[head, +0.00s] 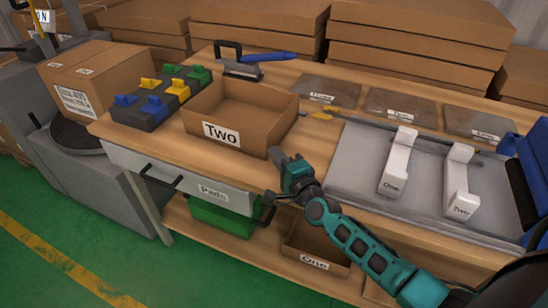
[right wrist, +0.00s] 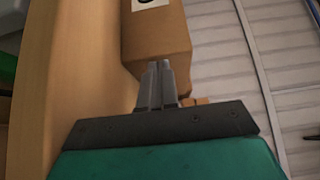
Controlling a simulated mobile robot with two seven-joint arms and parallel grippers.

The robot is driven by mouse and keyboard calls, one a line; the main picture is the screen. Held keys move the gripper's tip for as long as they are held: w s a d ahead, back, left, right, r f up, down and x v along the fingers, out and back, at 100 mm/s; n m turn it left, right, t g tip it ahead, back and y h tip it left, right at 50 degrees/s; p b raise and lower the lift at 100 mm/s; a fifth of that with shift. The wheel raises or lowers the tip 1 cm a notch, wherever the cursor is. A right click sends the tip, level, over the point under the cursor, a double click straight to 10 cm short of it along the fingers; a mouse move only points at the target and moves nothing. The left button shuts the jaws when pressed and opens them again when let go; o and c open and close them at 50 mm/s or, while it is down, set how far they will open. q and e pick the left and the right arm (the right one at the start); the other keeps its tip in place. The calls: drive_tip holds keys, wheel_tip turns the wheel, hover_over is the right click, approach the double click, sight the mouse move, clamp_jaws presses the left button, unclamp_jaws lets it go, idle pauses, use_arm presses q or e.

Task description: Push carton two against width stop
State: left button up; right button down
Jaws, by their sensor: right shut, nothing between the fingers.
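Carton two (head: 272,118) is an open, empty brown box with a "Two" label on its front, upright on the wooden bench. In the right wrist view the carton (right wrist: 158,40) is just ahead of the fingers. My right gripper (head: 281,158) is shut and empty at the carton's right front corner. The fingertips (right wrist: 159,66) look very close to the carton's side; contact is unclear. No part is marked as the width stop. A dark block with blue, yellow and green knobs (head: 152,120) stands left of the carton. My left gripper is not in view.
A thin rail with a yellow end (head: 322,115) lies right of the carton. A grey panel (head: 350,168) carries white brackets labelled One (head: 397,163) and Two (head: 459,180). A taped box (head: 95,78) stands left. A black-and-blue tool (head: 243,66) lies behind the carton.

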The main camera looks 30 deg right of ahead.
drive_tip(key=shift+w, duration=0.4)
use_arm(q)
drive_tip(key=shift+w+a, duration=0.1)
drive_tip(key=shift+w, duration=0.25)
use_arm(e)
drive_tip(key=shift+w+a, duration=0.65)
drive_tip(key=shift+a, duration=0.05)
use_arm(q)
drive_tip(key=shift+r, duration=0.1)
use_arm(e)
drive_tip(key=shift+s, duration=0.2)
